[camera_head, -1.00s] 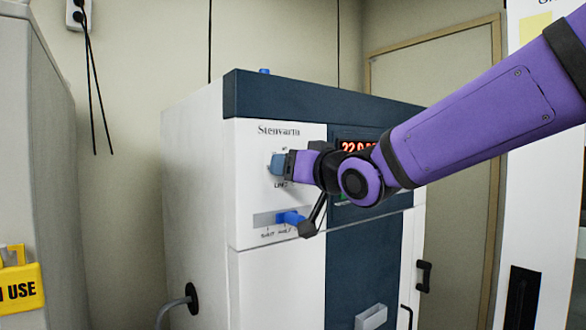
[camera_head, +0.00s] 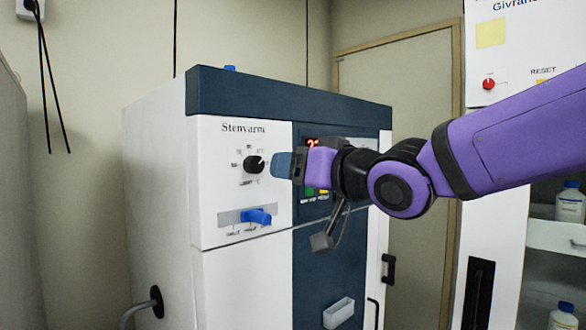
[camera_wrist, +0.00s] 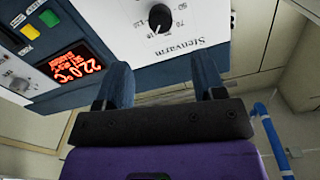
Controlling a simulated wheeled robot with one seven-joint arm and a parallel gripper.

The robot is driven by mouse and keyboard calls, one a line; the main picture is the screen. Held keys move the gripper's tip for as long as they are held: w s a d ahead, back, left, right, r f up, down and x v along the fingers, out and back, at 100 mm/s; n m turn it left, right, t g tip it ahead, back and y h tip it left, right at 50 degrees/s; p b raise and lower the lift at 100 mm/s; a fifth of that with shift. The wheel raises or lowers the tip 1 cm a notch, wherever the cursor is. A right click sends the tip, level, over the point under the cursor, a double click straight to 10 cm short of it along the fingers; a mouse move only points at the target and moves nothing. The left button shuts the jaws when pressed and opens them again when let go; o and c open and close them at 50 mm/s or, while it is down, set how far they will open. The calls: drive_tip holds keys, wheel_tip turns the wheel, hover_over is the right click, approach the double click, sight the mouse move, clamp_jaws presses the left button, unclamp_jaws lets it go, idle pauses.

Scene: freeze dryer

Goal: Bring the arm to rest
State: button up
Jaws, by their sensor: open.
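My gripper (camera_head: 281,165) is in front of the Stenvarm freeze dryer (camera_head: 160,180), just right of its black dial (camera_head: 253,164). In the wrist view my gripper (camera_wrist: 165,82) shows two blue-grey fingers spread apart with nothing between them. The black dial (camera_wrist: 160,18) lies beyond the fingertips, and I see a gap between it and them. My purple arm reaches in from the right. It hides part of the red display, which shows 22.0 °C in the wrist view (camera_wrist: 82,68).
A blue lever (camera_head: 257,216) sits below the dial. Green and yellow buttons (camera_wrist: 30,32) are beside the display. A white cabinet (camera_head: 480,150) with a red knob (camera_head: 488,84) and shelved bottles (camera_head: 570,203) stands at the right. A grey cabinet (camera_head: 18,200) stands at the left.

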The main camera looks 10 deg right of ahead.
drive_tip(key=s+d+f+m+g+h, duration=0.1)
drive_tip(key=d+f+m+h, duration=0.1)
drive_tip(key=d+f+h, duration=0.45)
drive_tip(key=s+d+f+m+g+h, duration=0.1)
drive_tip(key=s+d+f+g, duration=0.3)
drive_tip(key=s+d, duration=0.3)
drive_tip(key=s+d+f+m+g+h, duration=0.1)
drive_tip(key=s+d+f+g, duration=0.3)
drive_tip(key=s, duration=0.6)
drive_tip(key=d+f+h, duration=0.1)
drive_tip(key=d+f, duration=0.1)
drive_tip(key=d, duration=0.1)
drive_tip(key=shift+d+f+m+g, duration=0.15)
drive_tip(key=shift+d+m+g, duration=0.15)
drive_tip(key=shift+g, duration=0.1)
drive_tip(key=shift+w+h, duration=0.1)
drive_tip(key=shift+h, duration=0.15)
